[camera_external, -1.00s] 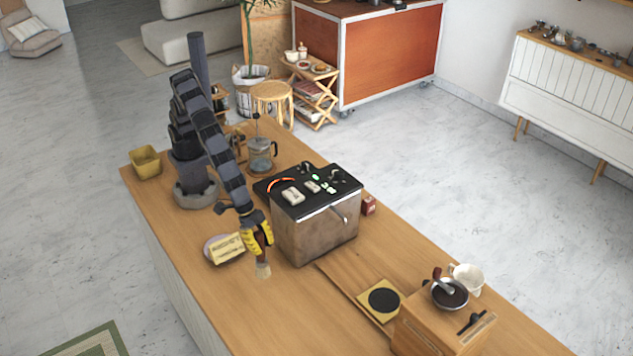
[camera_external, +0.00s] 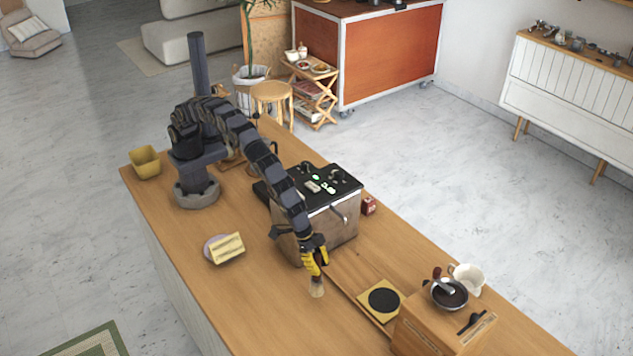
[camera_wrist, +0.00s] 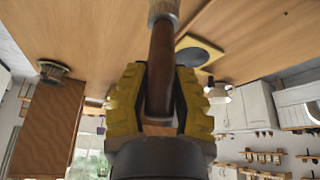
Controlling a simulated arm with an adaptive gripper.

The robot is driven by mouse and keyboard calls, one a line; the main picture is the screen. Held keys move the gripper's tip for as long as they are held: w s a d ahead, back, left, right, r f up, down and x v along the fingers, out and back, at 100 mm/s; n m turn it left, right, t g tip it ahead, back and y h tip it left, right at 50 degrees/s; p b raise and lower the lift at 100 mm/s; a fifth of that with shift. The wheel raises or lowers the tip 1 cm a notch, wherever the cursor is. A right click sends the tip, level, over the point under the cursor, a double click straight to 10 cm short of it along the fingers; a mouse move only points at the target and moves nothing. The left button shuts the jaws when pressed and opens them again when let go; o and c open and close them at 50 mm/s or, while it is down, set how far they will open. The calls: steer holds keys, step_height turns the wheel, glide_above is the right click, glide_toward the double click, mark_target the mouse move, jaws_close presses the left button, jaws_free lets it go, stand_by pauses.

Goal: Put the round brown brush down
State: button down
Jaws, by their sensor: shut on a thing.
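My gripper (camera_external: 314,258) has yellow fingers and is shut on the round brown brush (camera_external: 317,288). It holds the brush bristles down, over the counter in front of the coffee machine. In the wrist view the brush's brown handle (camera_wrist: 162,60) runs between the yellow fingers (camera_wrist: 160,100), its pale bristle end at the top edge. I cannot tell whether the bristle tip touches the counter. The upper handle is hidden by the fingers in the external view.
The coffee machine (camera_external: 316,226) stands just behind my gripper. A black round pad on a yellow square (camera_external: 384,300) lies to the right, near a wooden grinder box (camera_external: 440,330). A plate with a yellow packet (camera_external: 226,248) sits left. The counter (camera_external: 255,305) in front is clear.

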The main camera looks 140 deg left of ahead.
mark_target(320, 279)
steer(key=shift+f, duration=2.05)
steer(key=shift+f, duration=0.15)
steer(key=c, duration=1)
jaws_free()
steer(key=shift+o, duration=0.2)
steer(key=v, duration=1.2)
steer(key=shift+r, duration=0.2)
steer(key=s+r+g, duration=0.1)
steer(key=s+r, duration=0.2)
steer(key=s, duration=0.3)
steer(key=s+d+r+m+g, duration=0.1)
steer(key=s+r, duration=0.2)
steer(key=s, duration=0.4)
steer(key=s+r+g, duration=0.1)
steer(key=s+r, duration=0.2)
steer(key=s, duration=0.3)
steer(key=s+d+m+g+h, duration=0.1)
steer(key=s+d, duration=0.1)
steer(key=s, duration=1.1)
steer(key=s+d+m+g, duration=0.2)
steer(key=s, duration=1.2)
steer(key=shift+s+d+r+m+h, duration=0.25)
steer(key=shift+d+r+m+h, duration=0.05)
steer(key=shift+d+h, duration=0.1)
